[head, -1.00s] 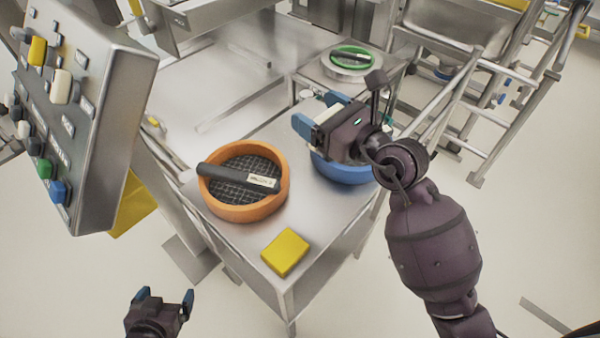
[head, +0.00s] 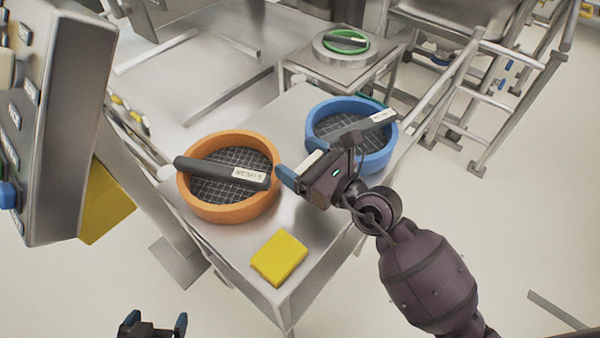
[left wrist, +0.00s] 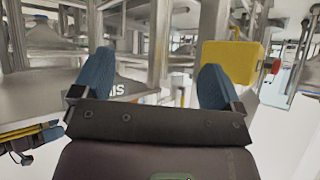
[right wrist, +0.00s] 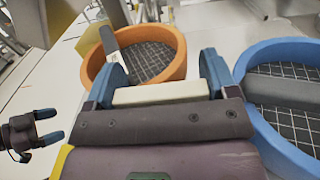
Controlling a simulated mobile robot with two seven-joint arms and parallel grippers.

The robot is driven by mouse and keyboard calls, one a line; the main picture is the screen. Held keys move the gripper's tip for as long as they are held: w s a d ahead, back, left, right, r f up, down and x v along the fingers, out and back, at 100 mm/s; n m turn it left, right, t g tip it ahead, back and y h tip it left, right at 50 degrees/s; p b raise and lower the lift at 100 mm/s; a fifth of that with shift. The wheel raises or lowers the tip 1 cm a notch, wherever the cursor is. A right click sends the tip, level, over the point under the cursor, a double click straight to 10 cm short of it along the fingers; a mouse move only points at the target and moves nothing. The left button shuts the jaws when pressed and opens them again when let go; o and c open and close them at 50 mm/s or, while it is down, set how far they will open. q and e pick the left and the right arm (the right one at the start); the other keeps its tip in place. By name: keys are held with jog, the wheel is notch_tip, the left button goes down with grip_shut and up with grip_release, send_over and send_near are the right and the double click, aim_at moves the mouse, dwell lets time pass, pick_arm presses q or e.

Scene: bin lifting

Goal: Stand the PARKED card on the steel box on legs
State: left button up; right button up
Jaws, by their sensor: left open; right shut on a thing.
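My right gripper (head: 304,168) is shut on a flat pale thing (right wrist: 160,93), held edge-on between its blue fingers above the steel table. No lettering shows on it, so I cannot read whether it is the PARKED card. My left gripper (head: 152,324) is open and empty at the bottom of the head view; its two fingers stand apart in the left wrist view (left wrist: 155,85). A steel box with coloured buttons (head: 72,110) stands at the left. Another steel box (head: 165,12) is partly cut off at the top. I cannot tell which is the task's box; legs are not clear.
On the table (head: 215,240) are an orange sieve (head: 228,213) and a blue sieve (head: 372,160), each with a dark bar, and a yellow block (head: 279,257). A green sieve (head: 345,42) sits on a stand behind. Steel steps with rails (head: 490,110) are at right.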

jog(key=shift+f, duration=0.4)
notch_tip(320, 180, down, 4)
jog(key=shift+f+b, duration=0.15)
jog(key=shift+b, duration=0.85)
jog(key=shift+r, duration=0.25)
jog(key=shift+f, duration=0.25)
jog(key=o, duration=0.8)
jog(key=shift+o, duration=0.2)
jog(key=shift+r, duration=0.15)
